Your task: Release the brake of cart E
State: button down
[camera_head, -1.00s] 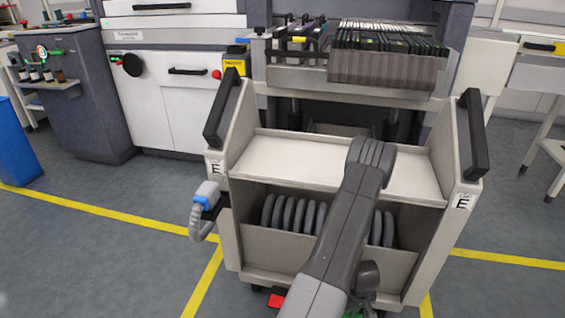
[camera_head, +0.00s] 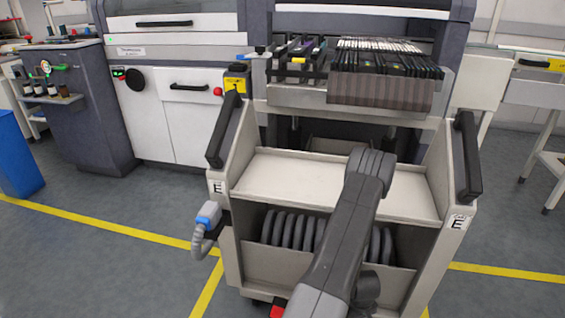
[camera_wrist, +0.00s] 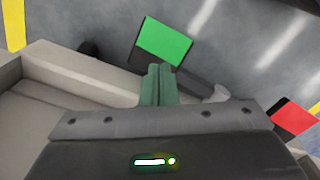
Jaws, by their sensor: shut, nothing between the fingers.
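Cart E (camera_head: 330,175) is a beige trolley with black side handles and an "E" label on each side post. At its foot in the head view, a bit of a red pedal (camera_head: 277,311) shows at the bottom edge. In the wrist view a green pedal (camera_wrist: 165,40) sits on a dark lever beside the cart's beige base, and a red pedal (camera_wrist: 296,119) is at the right. My gripper (camera_wrist: 160,70) is shut and empty, its fingertips just below the green pedal in the picture. Whether they touch it I cannot tell. In the head view my gripper is hidden.
The cart stands against a feeder machine (camera_head: 175,100), with feeders (camera_head: 385,75) above its tray. A blue-grey plug (camera_head: 207,215) with a cable hangs on its left side. Yellow lines (camera_head: 120,228) mark the floor. Open floor lies left and right of the cart.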

notch_tip(320, 180, up, 6)
jog(key=p, duration=0.5)
jog(key=shift+f, duration=0.15)
jog(key=shift+f, duration=0.1)
notch_tip(320, 180, down, 10)
jog(key=b, duration=1)
jog(key=shift+r, duration=0.2)
notch_tip(320, 180, up, 10)
jog(key=p, duration=1)
notch_tip(320, 180, down, 11)
jog(key=b, duration=1)
jog(key=shift+b, duration=0.4)
notch_tip(320, 180, up, 4)
jog(key=p, duration=0.3)
jog(key=shift+r, duration=0.25)
notch_tip(320, 180, up, 8)
jog(key=p, duration=0.7)
jog(key=shift+f, duration=0.2)
